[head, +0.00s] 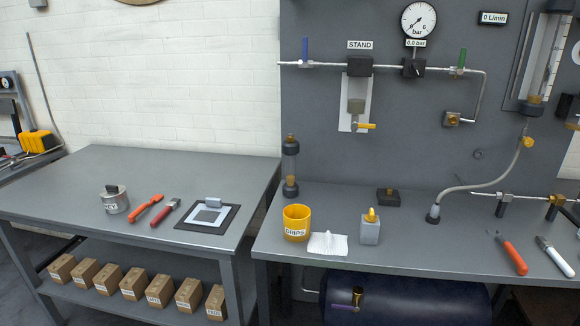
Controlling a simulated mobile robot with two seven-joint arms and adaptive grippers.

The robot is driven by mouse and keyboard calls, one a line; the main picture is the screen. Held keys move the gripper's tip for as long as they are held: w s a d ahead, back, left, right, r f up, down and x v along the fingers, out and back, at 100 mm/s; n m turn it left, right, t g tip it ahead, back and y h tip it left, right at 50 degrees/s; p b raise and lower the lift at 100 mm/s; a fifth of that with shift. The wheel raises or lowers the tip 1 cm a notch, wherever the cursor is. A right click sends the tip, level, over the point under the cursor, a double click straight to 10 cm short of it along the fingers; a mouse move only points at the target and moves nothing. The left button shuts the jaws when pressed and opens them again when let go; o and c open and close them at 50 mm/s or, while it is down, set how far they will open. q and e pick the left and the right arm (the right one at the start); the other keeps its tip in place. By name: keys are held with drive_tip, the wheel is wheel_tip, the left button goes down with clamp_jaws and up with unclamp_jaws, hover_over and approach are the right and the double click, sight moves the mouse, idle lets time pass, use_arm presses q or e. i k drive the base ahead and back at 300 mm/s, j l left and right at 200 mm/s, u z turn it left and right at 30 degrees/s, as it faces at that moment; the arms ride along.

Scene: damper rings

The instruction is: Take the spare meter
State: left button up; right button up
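A larger clear tube meter (541,62) is mounted on the panel at the upper right. Neither of my grippers shows in the head view.
A left bench (75,184) holds a metal pot (115,199), red-handled tools (146,208) and a framed pad (207,216).

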sight(290, 190)
drive_tip(key=i+j+z, duration=0.2)
drive_tip(key=i, duration=0.75)
drive_tip(key=l, duration=0.1)
